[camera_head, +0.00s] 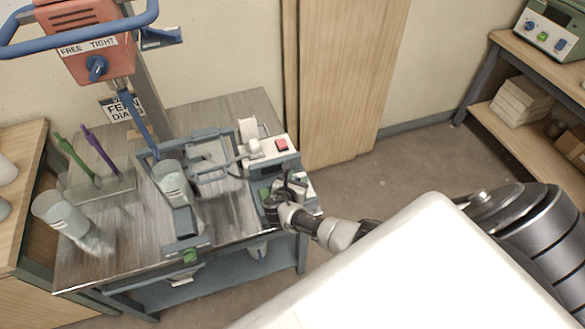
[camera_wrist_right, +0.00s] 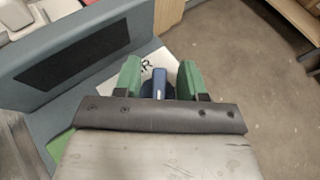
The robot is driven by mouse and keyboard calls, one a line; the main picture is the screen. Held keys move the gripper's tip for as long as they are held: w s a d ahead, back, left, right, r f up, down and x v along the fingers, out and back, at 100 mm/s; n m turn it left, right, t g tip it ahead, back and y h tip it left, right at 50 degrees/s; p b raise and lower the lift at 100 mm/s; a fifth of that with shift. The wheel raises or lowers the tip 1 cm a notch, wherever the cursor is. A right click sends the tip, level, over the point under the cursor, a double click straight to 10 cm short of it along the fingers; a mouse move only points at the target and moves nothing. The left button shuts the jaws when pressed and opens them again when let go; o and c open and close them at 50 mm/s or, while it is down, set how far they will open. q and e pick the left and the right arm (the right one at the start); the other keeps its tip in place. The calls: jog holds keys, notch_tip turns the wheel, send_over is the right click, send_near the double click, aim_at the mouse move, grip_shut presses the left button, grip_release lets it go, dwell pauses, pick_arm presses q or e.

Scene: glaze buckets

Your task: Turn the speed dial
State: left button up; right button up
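A small blue dial (camera_wrist_right: 158,86) shows in the right wrist view, on a white panel (camera_wrist_right: 148,54) with dark lettering that is partly covered. My right gripper (camera_wrist_right: 159,78) has its two green-tipped fingers on either side of the dial. A gap shows between each finger and the dial, so the gripper looks open around it. In the head view my right gripper (camera_head: 280,197) is at the front right of the mixer stand, low by the white control box (camera_head: 273,157) with a red switch. There the gripper hides the dial. My left gripper is not in view.
An orange mixer head (camera_head: 78,45) carries another blue knob (camera_head: 96,68), labelled FREE TIGHT. A bucket (camera_head: 172,182) stands in the frame and another bucket (camera_head: 60,214) stands at the left of the bench. Open floor (camera_head: 395,165) lies right of the bench, before a shelf (camera_head: 520,150).

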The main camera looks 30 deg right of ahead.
jog(key=v, duration=1)
jog(key=shift+s+a+p, duration=0.2)
jog(key=shift+a+p, duration=0.05)
jog(key=shift+p, duration=0.15)
jog(key=s+a+r+m+g+y, duration=0.1)
jog(key=s+m+g+y, duration=0.15)
jog(key=s+m, duration=0.35)
jog(key=s+a+r+m+g+y, duration=0.2)
jog(key=s+m+y, duration=0.1)
jog(key=s+m, duration=0.35)
jog(key=s+a+r+m+y, duration=0.1)
jog(key=s+r+m+y, duration=0.5)
jog(key=s+r+m, duration=0.45)
notch_tip(320, 180, down, 28)
jog(key=g+b, duration=0.1)
jog(key=b, duration=0.1)
jog(key=s+d+f+g+b, duration=0.1)
jog(key=s+d+f, duration=0.1)
jog(key=s+f, duration=1.4)
jog(key=shift+s+d+f+h, duration=0.2)
jog(key=shift+f+h, duration=0.15)
jog(key=shift+f, duration=0.05)
